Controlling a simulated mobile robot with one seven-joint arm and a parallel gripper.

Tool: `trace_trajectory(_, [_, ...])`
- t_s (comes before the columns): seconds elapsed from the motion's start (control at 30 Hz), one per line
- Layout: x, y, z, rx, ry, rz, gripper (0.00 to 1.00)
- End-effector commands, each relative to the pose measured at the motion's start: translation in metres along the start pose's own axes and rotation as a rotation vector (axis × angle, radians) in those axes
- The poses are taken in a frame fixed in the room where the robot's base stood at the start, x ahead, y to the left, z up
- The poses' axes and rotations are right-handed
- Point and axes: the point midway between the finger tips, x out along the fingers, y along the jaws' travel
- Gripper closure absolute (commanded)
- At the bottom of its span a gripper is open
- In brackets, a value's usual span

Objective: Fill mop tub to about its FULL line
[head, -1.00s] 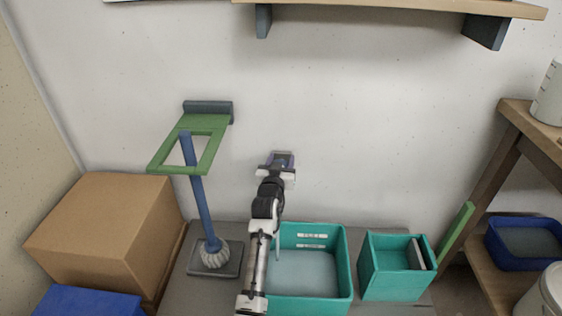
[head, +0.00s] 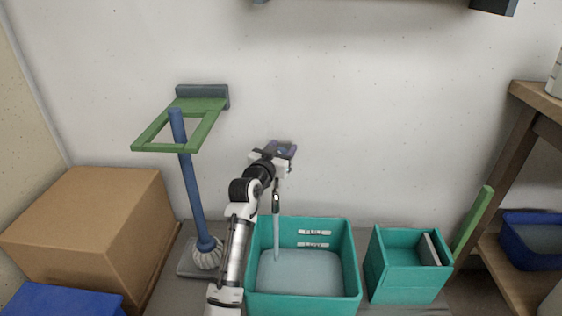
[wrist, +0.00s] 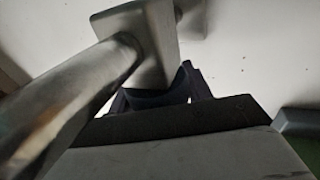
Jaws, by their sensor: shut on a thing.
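The mop tub (head: 352,270) is a teal open box below the wall. Two white labels on its inner back wall read FULL (head: 314,232) and, lower, LOW. Grey-blue water (head: 300,272) lies in it, its back edge just below the LOW label. A thin stream (head: 277,235) falls into the tub's left part. My gripper (head: 283,149) is at the wall above the tub, shut on what looks like the tap's handle, mostly hidden by my arm. In the wrist view, a metal pipe and plate (wrist: 150,45) stand against my dark fingers (wrist: 160,97).
A smaller teal bin (head: 405,265) with a grey slab stands right of the tub. A cardboard box (head: 85,215) is far left. A wooden shelf (head: 518,150) is at right.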

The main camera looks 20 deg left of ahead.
Motion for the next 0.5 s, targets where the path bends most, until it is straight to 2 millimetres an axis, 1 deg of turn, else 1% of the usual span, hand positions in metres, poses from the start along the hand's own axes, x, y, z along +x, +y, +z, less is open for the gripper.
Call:
trace_trajectory(0.03, [-0.0006, -0.0034, 0.0077, 0.004, 0.000, 0.011, 0.73])
trace_trajectory(0.17, [-0.0005, -0.0024, 0.0093, 0.004, -0.004, 0.058, 0.73])
trace_trajectory(0.5, [-0.0015, 0.0006, 0.0043, 0.003, -0.004, 0.155, 0.73])
